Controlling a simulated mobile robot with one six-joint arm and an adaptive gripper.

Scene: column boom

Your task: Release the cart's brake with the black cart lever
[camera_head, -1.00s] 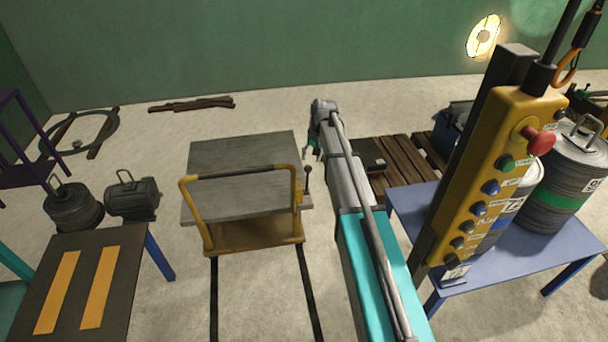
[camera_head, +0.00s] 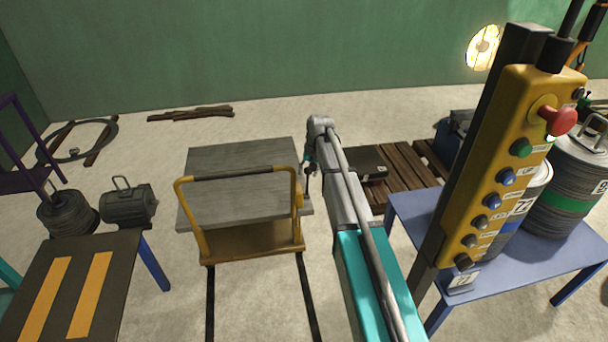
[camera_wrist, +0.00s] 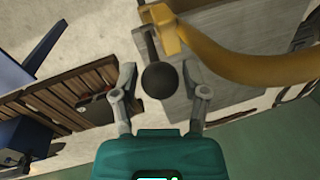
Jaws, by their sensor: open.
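The black cart lever (camera_wrist: 159,80) shows its round ball knob in the wrist view, with a grey stem running up to the yellow bracket behind it. My gripper (camera_wrist: 158,70) is open, with one finger on each side of the knob; I cannot tell whether either finger touches it. In the head view my gripper (camera_head: 309,163) is small, at the far end of my arm, right beside the cart's right edge. There the lever's knob is largely hidden by it. The cart (camera_head: 237,200) has a grey deck and a yellow handle frame, standing on dark rails.
A yellow button pendant (camera_head: 510,165) stands close on the right, beside a blue table (camera_head: 480,268) holding drums. A wooden pallet (camera_head: 400,180) lies right of the arm. A dark table with orange stripes (camera_head: 70,290) is at front left. Open floor lies behind the cart.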

